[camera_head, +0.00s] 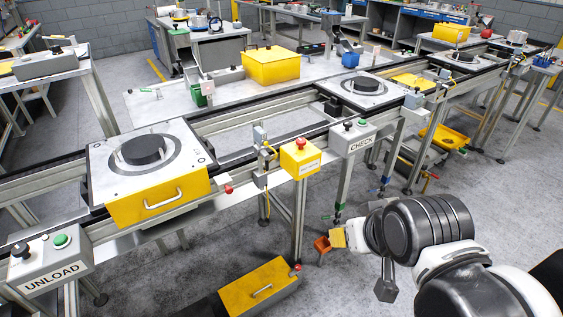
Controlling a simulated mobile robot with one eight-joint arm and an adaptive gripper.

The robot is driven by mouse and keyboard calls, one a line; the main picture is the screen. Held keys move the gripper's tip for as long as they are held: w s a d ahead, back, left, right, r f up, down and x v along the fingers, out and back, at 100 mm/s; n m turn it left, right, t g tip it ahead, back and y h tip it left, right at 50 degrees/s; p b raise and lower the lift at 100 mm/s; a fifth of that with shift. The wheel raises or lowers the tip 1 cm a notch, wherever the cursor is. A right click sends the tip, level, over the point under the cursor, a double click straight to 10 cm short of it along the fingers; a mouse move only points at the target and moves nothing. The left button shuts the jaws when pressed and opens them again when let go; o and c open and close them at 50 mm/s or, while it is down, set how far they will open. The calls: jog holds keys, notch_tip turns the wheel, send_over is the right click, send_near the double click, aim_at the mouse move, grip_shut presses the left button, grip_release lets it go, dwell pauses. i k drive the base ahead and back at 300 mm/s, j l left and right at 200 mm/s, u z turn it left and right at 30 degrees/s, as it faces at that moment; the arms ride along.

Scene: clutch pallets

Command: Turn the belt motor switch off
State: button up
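A yellow control box (300,157) with a red mushroom-shaped knob on top is mounted on the front rail of the conveyor, near the middle. Its small front label is too small to read, so I cannot tell for sure that it is the belt motor switch. My arm comes in from the lower right. Its end, with my gripper (352,236), is below and to the right of the yellow box and apart from it. The fingers are too small and partly hidden to show whether they are open.
A grey UNLOAD box (49,264) and a grey CHECK box (352,138) each carry a black knob and a green button. A pallet (103,179) with a black disc sits on the conveyor at left. A yellow case (259,287) stands low in front.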

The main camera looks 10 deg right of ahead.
aim_at(300, 142)
jog(key=i+l+z, duration=0.1)
jog(key=l+z, duration=0.15)
jog(key=z, duration=0.15)
jog(key=i+l+z, duration=0.1)
jog(key=z, duration=0.3)
jog(key=l, duration=0.1)
